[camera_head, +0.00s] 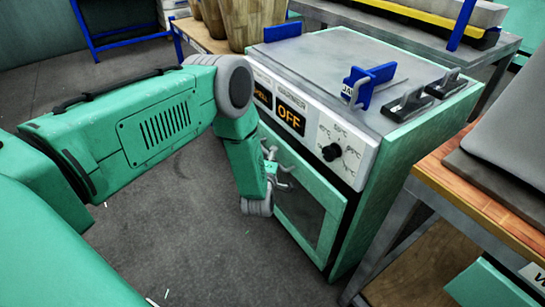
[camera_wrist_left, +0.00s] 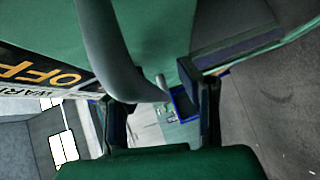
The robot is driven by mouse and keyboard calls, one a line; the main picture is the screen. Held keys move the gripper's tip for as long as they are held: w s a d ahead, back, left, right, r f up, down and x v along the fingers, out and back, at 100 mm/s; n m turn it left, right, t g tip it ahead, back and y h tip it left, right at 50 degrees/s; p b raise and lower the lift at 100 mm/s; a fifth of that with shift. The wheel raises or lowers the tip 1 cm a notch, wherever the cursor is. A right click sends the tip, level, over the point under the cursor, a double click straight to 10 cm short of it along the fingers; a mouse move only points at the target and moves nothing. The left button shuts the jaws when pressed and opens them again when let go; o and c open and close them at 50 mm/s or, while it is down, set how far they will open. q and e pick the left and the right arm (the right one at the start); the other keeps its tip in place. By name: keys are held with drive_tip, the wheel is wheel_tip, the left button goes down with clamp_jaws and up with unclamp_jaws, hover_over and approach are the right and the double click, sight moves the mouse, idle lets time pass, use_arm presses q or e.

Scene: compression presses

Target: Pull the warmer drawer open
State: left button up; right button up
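The warmer (camera_head: 395,130) is a green-sided appliance with a grey top and a panel reading "OFF". Its drawer (camera_head: 310,205), with a green frame and dark window, is on the front below the panel. It looks shut or nearly shut. My left gripper (camera_head: 282,176) is at the upper left of the drawer front, by the handle, and my arm partly hides this area. In the left wrist view, its two fingers (camera_wrist_left: 162,108) are apart. The curved grey handle (camera_wrist_left: 118,60) reaches into the space before them. Contact is unclear. My right gripper is out of view.
A wood-topped table (camera_head: 480,205) stands close to the warmer's right side. A blue clamp (camera_head: 366,86) and black latches sit on the warmer's top. Wooden containers (camera_head: 250,22) stand behind. The grey floor (camera_head: 190,240) in front of the drawer is mostly clear.

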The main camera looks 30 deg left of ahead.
use_arm(q)
drive_tip(key=shift+s+d+r, duration=0.15)
drive_tip(key=shift+s+d, duration=0.2)
drive_tip(key=shift+s, duration=0.1)
drive_tip(key=v, duration=1.1)
drive_tip(key=shift+a, duration=0.1)
